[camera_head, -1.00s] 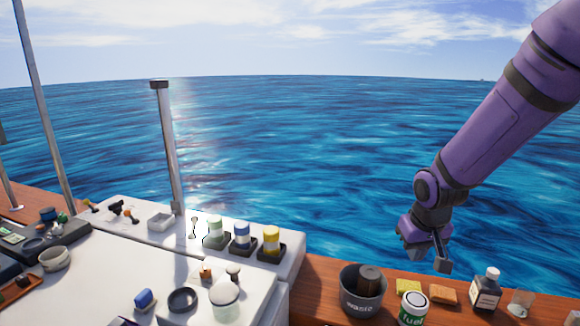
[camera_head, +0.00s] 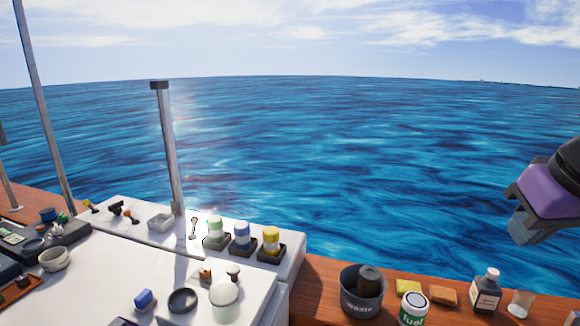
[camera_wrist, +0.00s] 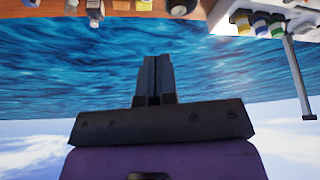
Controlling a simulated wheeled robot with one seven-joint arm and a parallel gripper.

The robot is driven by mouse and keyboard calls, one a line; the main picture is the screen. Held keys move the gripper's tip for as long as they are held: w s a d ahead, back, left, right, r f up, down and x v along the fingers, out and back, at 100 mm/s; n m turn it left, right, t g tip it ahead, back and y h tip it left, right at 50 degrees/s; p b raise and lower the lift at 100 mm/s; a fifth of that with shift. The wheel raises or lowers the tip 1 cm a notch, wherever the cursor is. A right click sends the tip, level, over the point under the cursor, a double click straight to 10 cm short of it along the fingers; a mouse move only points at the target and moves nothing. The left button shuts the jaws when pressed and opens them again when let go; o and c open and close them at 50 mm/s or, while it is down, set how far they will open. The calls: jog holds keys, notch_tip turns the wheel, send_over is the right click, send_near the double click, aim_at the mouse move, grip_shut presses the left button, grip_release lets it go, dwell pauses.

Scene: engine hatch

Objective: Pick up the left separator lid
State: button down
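No object in view is clearly marked as the left separator lid. On the white hatch top in the head view stand three small jars: one with a green band (camera_head: 215,230), one blue and white (camera_head: 241,236) and one yellow and white (camera_head: 271,241). Nearer are a dark ring (camera_head: 183,301) and a pale round-topped container (camera_head: 224,298). I cannot tell which, if any, carries the lid. My gripper (camera_head: 522,232) is at the right edge, over the water and far from these. In the wrist view my gripper (camera_wrist: 157,62) has its fingers together, with nothing between them.
On the wooden ledge stand a waste bin (camera_head: 362,302), a fuel can (camera_head: 413,308), sponges (camera_head: 442,296), a dark bottle (camera_head: 486,291) and a clear cup (camera_head: 520,303). A metal post (camera_head: 168,150) rises behind the hatch. The air above the water is free.

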jog(key=c, duration=1.8)
grip_release()
jog(key=shift+s+r, duration=0.15)
jog(key=shift+s, duration=0.4)
jog(key=shift+s+r, duration=0.15)
jog(key=shift+s, duration=0.35)
jog(key=o, duration=0.4)
jog(key=shift+s, duration=0.15)
jog(key=o, duration=0.7)
jog(key=shift+w+f, duration=0.1)
jog(key=shift+w, duration=0.4)
jog(key=w+a+f+m+g+y, duration=0.1)
jog(key=w+a+f, duration=0.2)
jog(key=w+f, duration=0.75)
jog(key=w+a+f+g, duration=0.2)
jog(key=w+a+f, duration=0.1)
jog(key=w+f, duration=0.75)
jog(key=f+m, duration=0.1)
jog(key=f, duration=1)
jog(key=f+m+g, duration=0.1)
jog(key=f, duration=1.1)
jog(key=s+a+f+g+h, duration=0.1)
jog(key=f, duration=1)
jog(key=shift+f+m, duration=0.35)
jog(key=shift+m, duration=0.05)
jog(key=shift+d+f, duration=0.1)
jog(key=shift+f, duration=5)
